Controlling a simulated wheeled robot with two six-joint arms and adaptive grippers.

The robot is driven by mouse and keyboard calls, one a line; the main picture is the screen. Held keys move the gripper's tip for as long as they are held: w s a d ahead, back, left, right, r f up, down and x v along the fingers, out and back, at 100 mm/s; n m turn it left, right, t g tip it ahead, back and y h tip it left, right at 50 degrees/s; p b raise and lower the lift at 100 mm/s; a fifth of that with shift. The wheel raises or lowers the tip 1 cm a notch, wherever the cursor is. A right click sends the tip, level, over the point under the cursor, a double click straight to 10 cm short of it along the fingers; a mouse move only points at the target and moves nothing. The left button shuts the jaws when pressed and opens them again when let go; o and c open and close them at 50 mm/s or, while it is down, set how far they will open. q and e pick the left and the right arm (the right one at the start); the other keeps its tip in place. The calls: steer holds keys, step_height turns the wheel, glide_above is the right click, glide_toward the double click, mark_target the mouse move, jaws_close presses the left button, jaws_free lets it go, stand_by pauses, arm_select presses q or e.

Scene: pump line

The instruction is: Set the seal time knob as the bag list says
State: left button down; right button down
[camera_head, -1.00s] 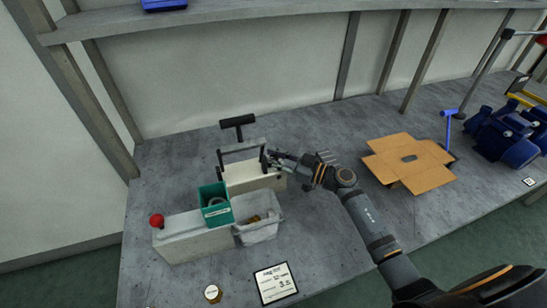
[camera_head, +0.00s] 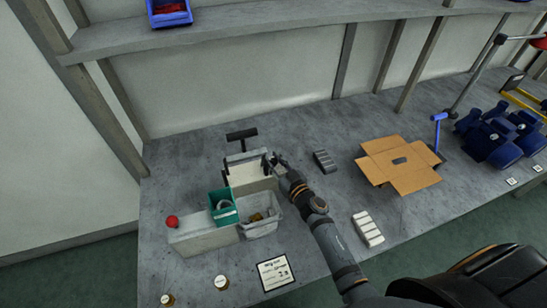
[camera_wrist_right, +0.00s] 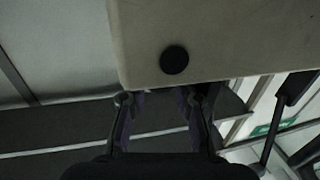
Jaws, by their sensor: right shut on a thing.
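The bag sealer (camera_head: 252,180) is a pale box with a black-handled lever, standing at the back left of the bench. A round black knob (camera_wrist_right: 174,60) shows on its pale face in the right wrist view. My right gripper (camera_head: 275,161) is at the sealer's right end. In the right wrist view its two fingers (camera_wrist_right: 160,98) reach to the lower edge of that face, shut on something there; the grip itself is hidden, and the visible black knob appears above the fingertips. A printed card (camera_head: 274,272), perhaps the bag list, lies at the front; its text is too small to read. My left gripper is out of view.
A green bin (camera_head: 222,207) and a grey bin (camera_head: 260,222) stand before the sealer, beside a pale box with a red button (camera_head: 172,221). Grey blocks (camera_head: 325,161), pale blocks (camera_head: 368,229), an open carton (camera_head: 399,162) and blue pumps (camera_head: 492,135) are to the right.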

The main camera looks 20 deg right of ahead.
steer(key=shift+f+m+h, duration=0.1)
steer(key=shift+m+h, duration=0.4)
steer(key=shift+h, duration=0.3)
steer(key=shift+h+b, duration=0.3)
steer(key=c, duration=1.1)
jaws_free()
steer(key=s, duration=0.4)
steer(key=s+d, duration=0.1)
steer(key=s, duration=0.7)
steer(key=shift+d, duration=0.25)
